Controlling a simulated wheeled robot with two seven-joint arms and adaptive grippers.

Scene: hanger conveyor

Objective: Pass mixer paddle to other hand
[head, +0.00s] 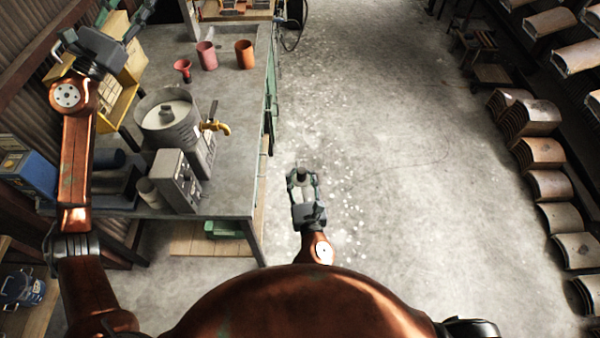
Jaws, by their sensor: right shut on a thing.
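My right gripper (302,176) is over the open floor, just right of the workbench. It is shut on a small dark thing (301,173) between its fingertips. This may be the mixer paddle, but it is too small to tell its full shape. My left arm rises along the left side, and my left gripper (122,18) is at the upper left, beyond the mixing pot. Its fingertips run to the top edge of the picture, so its opening is unclear. The two grippers are far apart.
The grey workbench (235,150) holds a steel pot (165,140) with a brass tap (215,127), a grey control box (175,180), and red (207,55) and orange (245,54) cups. Curved brown panels (540,153) line the right. The floor between is clear.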

